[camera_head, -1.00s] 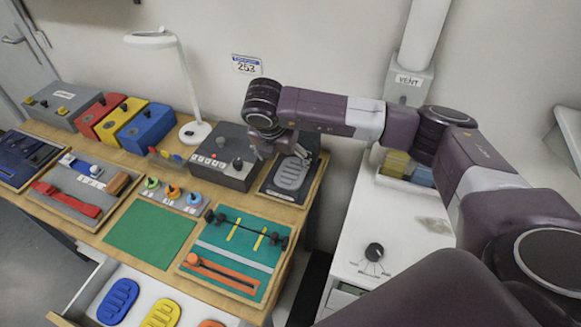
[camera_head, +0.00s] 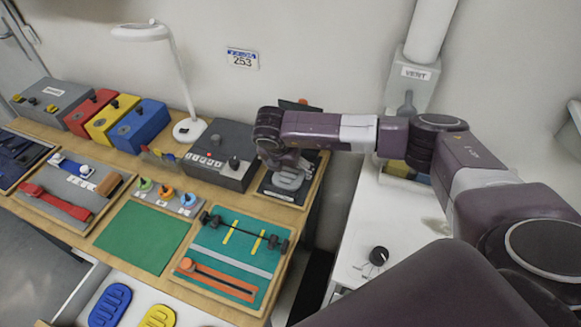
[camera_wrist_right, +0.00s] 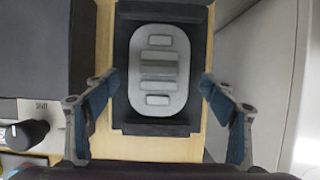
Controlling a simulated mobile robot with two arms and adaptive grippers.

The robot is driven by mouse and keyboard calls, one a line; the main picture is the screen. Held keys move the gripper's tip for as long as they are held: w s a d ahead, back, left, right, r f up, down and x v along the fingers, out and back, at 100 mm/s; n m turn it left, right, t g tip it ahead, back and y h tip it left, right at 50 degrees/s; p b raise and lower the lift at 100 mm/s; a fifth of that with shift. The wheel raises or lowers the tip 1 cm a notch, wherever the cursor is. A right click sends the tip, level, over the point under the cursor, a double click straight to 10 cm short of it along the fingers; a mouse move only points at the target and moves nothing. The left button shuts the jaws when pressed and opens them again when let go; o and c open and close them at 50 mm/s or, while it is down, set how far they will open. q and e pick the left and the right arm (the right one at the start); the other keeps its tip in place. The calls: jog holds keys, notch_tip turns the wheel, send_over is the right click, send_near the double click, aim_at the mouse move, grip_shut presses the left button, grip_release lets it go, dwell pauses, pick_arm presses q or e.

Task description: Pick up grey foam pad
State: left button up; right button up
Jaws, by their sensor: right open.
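The grey foam pad (camera_wrist_right: 159,70) is an oval with several raised bars. It lies in a dark tray (camera_wrist_right: 124,116) at the right end of the wooden table; the pad also shows in the head view (camera_head: 288,180), partly covered by my gripper. My right gripper (camera_wrist_right: 158,90) is open, its two fingers on either side of the pad, apart from it in the picture. The gripper is above the pad in the head view (camera_head: 284,168). How high it is above the pad I cannot tell. My left gripper is not in view.
A dark grey control box (camera_head: 222,150) stands close left of the tray. A teal mat (camera_head: 240,250) with a bar and a strap lies nearer. Blue (camera_head: 110,304) and yellow (camera_head: 158,316) pads lie in an open drawer. A white cabinet (camera_head: 372,215) stands to the right.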

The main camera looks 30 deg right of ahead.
jog(key=shift+x, duration=0.9)
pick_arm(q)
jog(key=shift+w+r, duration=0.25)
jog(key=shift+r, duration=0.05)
pick_arm(e)
jog(key=shift+w, duration=0.1)
jog(key=shift+r, duration=0.1)
jog(key=shift+c, duration=0.2)
jog(key=c, duration=1.2)
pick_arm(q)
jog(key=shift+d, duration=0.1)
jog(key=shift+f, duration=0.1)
